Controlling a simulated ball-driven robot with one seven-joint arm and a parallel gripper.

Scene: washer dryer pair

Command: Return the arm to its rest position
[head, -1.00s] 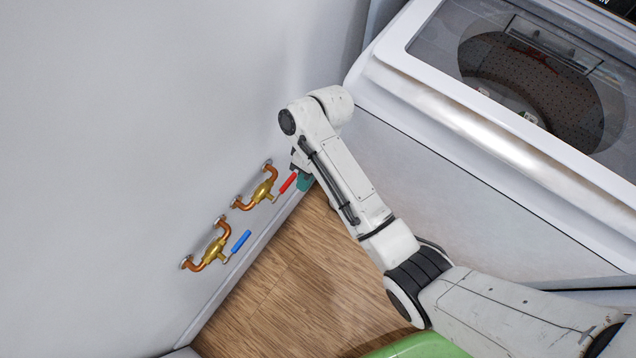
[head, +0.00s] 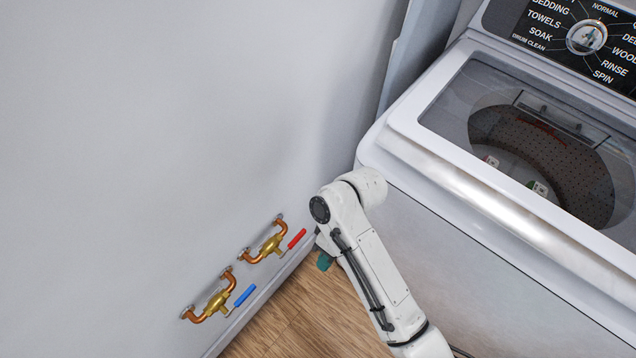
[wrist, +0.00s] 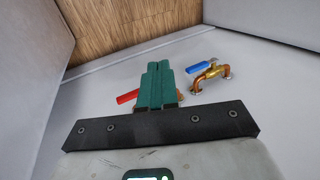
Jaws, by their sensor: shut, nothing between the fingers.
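My arm reaches up from the bottom of the head view, its elbow beside the washer's front left corner. My gripper shows as green fingers (wrist: 158,86) in the wrist view, pressed together with nothing between them. In the head view only a bit of green (head: 324,262) shows beneath the arm, just right of the red-handled valve (head: 268,243). In the wrist view the red handle (wrist: 127,97) shows partly behind the fingers. I cannot tell whether they touch it. The blue-handled valve (head: 214,300) is lower left in the head view and right of the fingers in the wrist view (wrist: 208,76).
The white top-loading washer (head: 480,195) stands close on the right, with small items in its drum and a dial panel behind. A grey wall (head: 170,120) fills the left. A strip of wooden floor (head: 300,315) lies between wall and washer.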

